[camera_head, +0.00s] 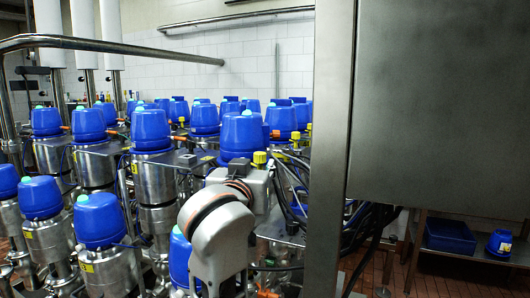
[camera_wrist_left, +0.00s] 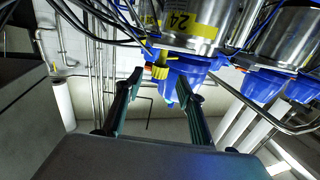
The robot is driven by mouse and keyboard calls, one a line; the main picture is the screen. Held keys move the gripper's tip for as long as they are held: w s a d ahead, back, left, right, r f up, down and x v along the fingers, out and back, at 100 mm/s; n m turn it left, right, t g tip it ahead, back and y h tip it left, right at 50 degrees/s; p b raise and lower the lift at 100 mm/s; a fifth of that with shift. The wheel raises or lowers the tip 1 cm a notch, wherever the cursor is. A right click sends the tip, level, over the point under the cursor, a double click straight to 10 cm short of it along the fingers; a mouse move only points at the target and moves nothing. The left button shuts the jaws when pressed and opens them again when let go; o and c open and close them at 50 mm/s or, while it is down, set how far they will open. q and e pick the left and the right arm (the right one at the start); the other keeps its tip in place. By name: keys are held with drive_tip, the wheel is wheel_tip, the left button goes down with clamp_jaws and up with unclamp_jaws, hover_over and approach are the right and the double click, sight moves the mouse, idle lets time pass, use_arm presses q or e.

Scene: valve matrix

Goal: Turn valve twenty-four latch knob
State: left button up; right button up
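Valve twenty-four shows in the left wrist view as a steel body with a yellow label reading 24 (camera_wrist_left: 180,20) and a blue cap (camera_wrist_left: 183,78); the picture is upside down there. A small yellow knob (camera_wrist_left: 160,70) sits beside the cap. My left gripper (camera_wrist_left: 159,82) is open, its two dark fingers apart on either side of the knob. I cannot tell whether they touch it. In the head view, my left arm reaches a blue-capped valve (camera_head: 242,134) with a yellow knob (camera_head: 260,157) beside it; the fingertips are hidden. My right gripper is out of view.
Several blue-capped valves (camera_head: 151,128) stand close together around my left arm. Dark cables (camera_wrist_left: 98,18) hang near the gripper. A steel post (camera_head: 332,150) and large grey panel (camera_head: 440,100) block the right side.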

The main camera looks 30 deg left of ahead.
sight(259, 156)
use_arm(q)
drive_tip(key=shift+r, duration=0.5)
drive_tip(key=shift+w+a+r, duration=0.1)
drive_tip(key=shift+w, duration=0.05)
drive_tip(key=shift+x, duration=1.1)
drive_tip(key=x, duration=0.3)
drive_tip(key=shift+w+a+p, duration=0.1)
drive_tip(key=shift+w+p, duration=0.1)
drive_tip(key=shift+p, duration=0.2)
drive_tip(key=shift+w+a, duration=0.15)
drive_tip(key=shift+w, duration=0.35)
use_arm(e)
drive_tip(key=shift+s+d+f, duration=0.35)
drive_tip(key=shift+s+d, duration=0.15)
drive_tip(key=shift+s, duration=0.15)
use_arm(q)
clamp_jaws()
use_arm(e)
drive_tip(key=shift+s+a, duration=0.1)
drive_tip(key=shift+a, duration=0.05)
